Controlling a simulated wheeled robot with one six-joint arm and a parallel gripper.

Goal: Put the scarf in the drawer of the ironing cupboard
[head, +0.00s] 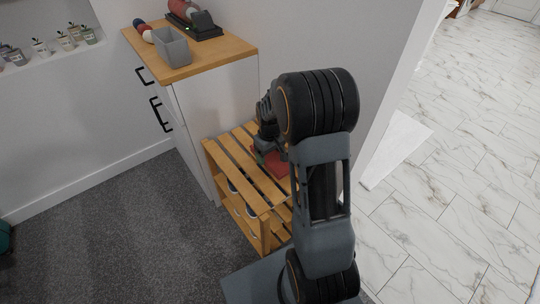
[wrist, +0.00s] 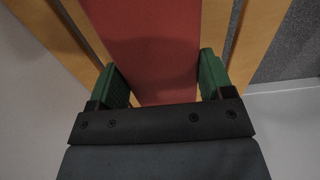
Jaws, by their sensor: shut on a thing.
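The red scarf (head: 272,162) lies on the slatted wooden rack, partly hidden behind my arm. In the wrist view the scarf (wrist: 150,45) is a flat red band running between my green fingers. My gripper (wrist: 162,80) is shut on the scarf, one finger at each side of it, low over the slats. In the head view my gripper (head: 262,157) is mostly hidden by my wrist. The white cupboard (head: 215,110) with a wooden top stands just behind and left of the rack. Its black handles (head: 143,76) are on the left-facing front, seen at a steep angle; its drawer looks closed.
The slatted rack (head: 230,158) has items on its lower shelf. A grey bin (head: 172,46), several balls and a black stand (head: 195,18) are on the cupboard top. Grey carpet (head: 100,220) lies clear in front of the cupboard. A wall end (head: 395,90) stands right of my arm.

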